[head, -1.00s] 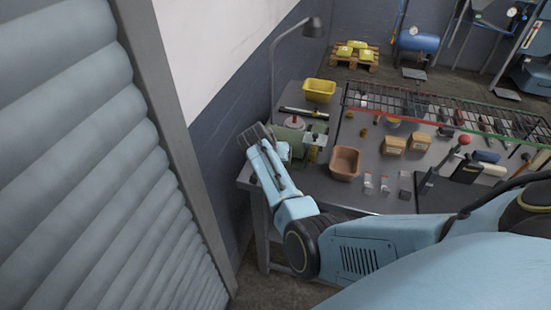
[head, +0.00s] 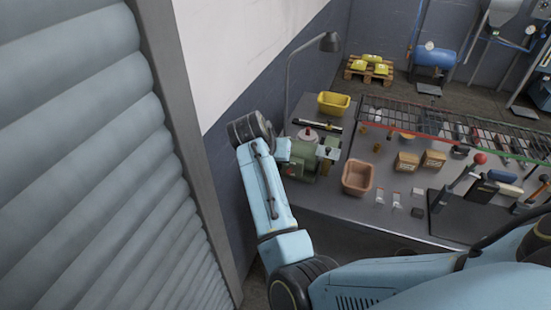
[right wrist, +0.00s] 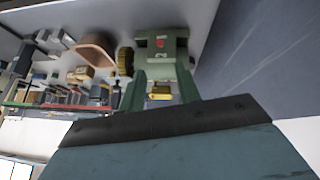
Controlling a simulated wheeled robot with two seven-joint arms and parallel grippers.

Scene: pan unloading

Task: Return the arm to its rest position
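One light-blue arm of mine enters from the lower right in the head view and reaches up to a dark round wrist joint beside the bench's left end. A short light-blue end piece (head: 283,149) points right, close to a green machine (head: 326,151) with a reddish round part on top. The fingers cannot be made out in the head view. My left gripper is not in view.
The grey workbench (head: 335,200) carries a yellow bin (head: 333,104), a terracotta bin (head: 357,177), brown boxes (head: 406,162) and a wire rack (head: 450,130). A lamp (head: 330,42) stands behind. A grey ribbed shutter (head: 80,150) fills the left side.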

